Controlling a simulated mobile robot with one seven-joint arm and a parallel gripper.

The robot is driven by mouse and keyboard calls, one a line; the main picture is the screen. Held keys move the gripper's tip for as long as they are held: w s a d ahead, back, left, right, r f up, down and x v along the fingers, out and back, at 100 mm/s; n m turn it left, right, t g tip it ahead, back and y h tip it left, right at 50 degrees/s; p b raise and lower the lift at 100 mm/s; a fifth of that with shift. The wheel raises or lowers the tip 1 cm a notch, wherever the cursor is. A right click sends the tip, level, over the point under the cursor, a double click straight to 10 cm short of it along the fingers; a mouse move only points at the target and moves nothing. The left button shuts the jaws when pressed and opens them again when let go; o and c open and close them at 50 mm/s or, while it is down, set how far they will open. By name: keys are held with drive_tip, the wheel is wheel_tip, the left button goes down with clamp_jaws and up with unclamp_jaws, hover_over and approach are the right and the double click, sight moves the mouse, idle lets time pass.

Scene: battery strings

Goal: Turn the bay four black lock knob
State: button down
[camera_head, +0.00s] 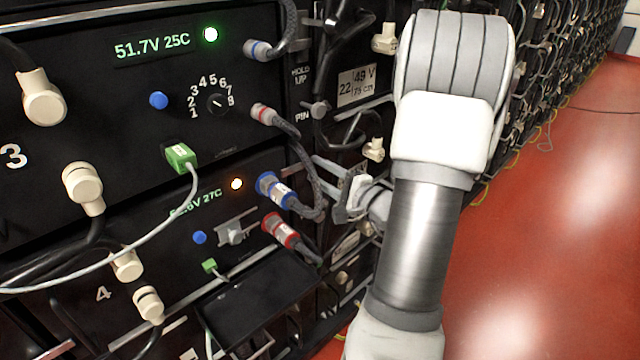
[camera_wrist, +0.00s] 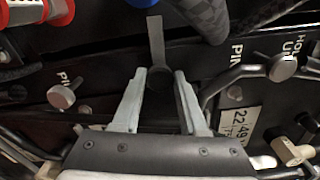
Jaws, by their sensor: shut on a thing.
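My gripper (camera_head: 332,188) reaches in from the right to the dark post at the right edge of bay four. In the wrist view my gripper (camera_wrist: 160,73) has its two pale fingers on either side of the black lock knob (camera_wrist: 160,84), shut on it. The knob is dark against a dark panel, so its outline is hard to make out. A grey flat bar (camera_wrist: 157,40) stands straight up from the knob in the wrist view. In the head view the knob is hidden behind the fingers and cables. The bay four panel (camera_head: 165,240) shows an orange light and a dim green readout.
A blue-collared plug (camera_head: 275,190) and a red-collared plug (camera_head: 280,231) with braided cables sit just left of my gripper. A silver pin knob (camera_wrist: 62,97) is left of the fingers, another (camera_wrist: 283,68) right. Red floor (camera_head: 560,220) lies open at right.

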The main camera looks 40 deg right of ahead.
drive_tip(key=shift+n+b, duration=0.35)
drive_tip(key=shift+n, duration=0.05)
drive_tip(key=shift+c, duration=2.2)
unclamp_jaws()
drive_tip(key=shift+s, duration=0.1)
drive_tip(key=s+d+p, duration=0.1)
drive_tip(key=s+p, duration=0.1)
drive_tip(key=s, duration=1.5)
drive_tip(key=shift+s+d, duration=0.15)
